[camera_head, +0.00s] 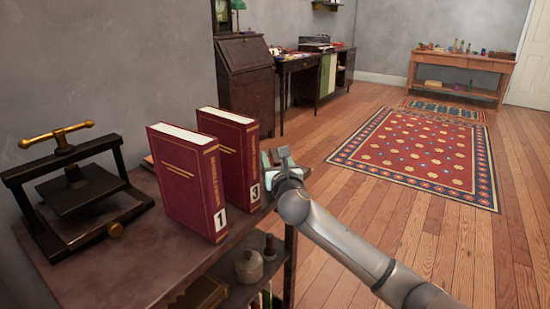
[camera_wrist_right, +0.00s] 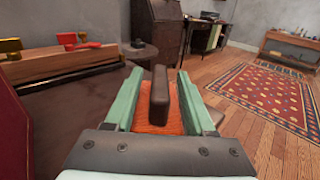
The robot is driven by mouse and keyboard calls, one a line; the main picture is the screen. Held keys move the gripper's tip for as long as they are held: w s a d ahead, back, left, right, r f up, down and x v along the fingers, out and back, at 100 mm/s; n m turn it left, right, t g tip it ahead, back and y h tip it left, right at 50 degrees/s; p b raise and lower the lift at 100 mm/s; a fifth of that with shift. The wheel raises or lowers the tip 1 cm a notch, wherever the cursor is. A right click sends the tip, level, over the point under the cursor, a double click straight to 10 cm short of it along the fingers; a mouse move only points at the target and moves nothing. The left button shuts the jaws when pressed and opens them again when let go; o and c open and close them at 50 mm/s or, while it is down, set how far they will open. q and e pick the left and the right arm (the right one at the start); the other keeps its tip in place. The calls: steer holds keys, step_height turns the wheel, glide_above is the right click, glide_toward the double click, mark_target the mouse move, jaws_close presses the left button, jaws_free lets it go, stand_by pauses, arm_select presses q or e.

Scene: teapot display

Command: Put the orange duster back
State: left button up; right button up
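The orange duster shows in the right wrist view, with its orange body (camera_wrist_right: 158,122) filling the gap between the pale green fingers and its dark brown handle (camera_wrist_right: 159,92) standing up between them. My right gripper (camera_wrist_right: 160,85) is shut on the body, and the handle has space on both sides. In the head view my right gripper (camera_head: 280,162) is by the right edge of the dark shelf top, just right of the red book marked 3. The duster's underside is hidden. My left gripper is not in view.
Two red books, marked 1 (camera_head: 182,185) and 3 (camera_head: 228,150), stand upright on the dark shelf top (camera_head: 120,268). A black press (camera_head: 85,205) with a brass handle is at left. A pot (camera_head: 248,266) sits on the lower shelf. The wooden floor beyond is open around a rug (camera_head: 420,150).

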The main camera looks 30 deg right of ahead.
steer(key=shift+r, duration=0.15)
steer(key=shift+s+a, duration=0.1)
steer(key=shift+s, duration=0.15)
steer(key=p+v, duration=0.3)
steer(key=v, duration=0.8)
steer(key=shift+s, duration=0.25)
stand_by(0.8)
